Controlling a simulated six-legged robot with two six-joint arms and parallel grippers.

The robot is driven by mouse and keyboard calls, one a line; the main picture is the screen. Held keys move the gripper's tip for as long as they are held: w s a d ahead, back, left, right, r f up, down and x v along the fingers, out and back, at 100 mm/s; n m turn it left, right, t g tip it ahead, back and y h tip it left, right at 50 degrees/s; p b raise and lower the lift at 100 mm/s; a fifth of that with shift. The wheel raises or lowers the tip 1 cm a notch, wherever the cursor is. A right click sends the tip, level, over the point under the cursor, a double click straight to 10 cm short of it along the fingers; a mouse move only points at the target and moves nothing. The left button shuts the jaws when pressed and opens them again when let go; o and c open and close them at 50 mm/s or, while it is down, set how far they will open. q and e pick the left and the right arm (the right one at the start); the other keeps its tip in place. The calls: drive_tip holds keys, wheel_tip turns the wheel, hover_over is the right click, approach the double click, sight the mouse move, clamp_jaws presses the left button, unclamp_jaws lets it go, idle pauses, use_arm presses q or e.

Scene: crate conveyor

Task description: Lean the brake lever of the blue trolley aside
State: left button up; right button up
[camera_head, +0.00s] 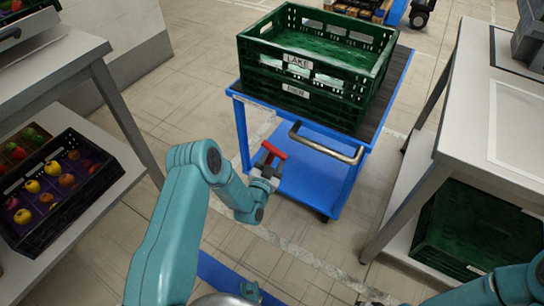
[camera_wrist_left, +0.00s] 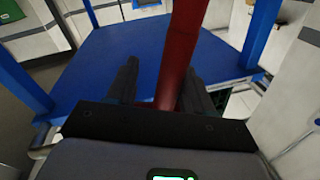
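The blue trolley (camera_head: 310,186) stands ahead, with a metal push handle (camera_head: 325,147) on its near side. Its red brake lever (camera_head: 272,151) shows at the near left of the trolley. My left gripper (camera_head: 266,163) is at the lever. In the left wrist view the red lever (camera_wrist_left: 182,50) rises between the two dark fingers of my left gripper (camera_wrist_left: 160,88). A gap shows between the left finger and the lever; I cannot tell whether the right finger touches it. My right gripper is out of view; only part of that arm shows at the lower right.
Green crates (camera_head: 310,95) labelled LAKE are stacked on the trolley. A left rack (camera_head: 60,62) holds a black fruit crate (camera_head: 55,215). A white table (camera_head: 490,110) stands at the right, with a green crate (camera_head: 465,225) below. Tiled floor is free between them.

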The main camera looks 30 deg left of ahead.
use_arm(q)
drive_tip(key=shift+a, duration=0.1)
drive_tip(key=shift+s, duration=0.2)
drive_tip(key=s+d+p, duration=0.1)
drive_tip(key=s+p, duration=0.3)
drive_tip(key=s, duration=1.2)
drive_tip(key=shift+d+f, duration=0.4)
drive_tip(key=shift+f, duration=0.05)
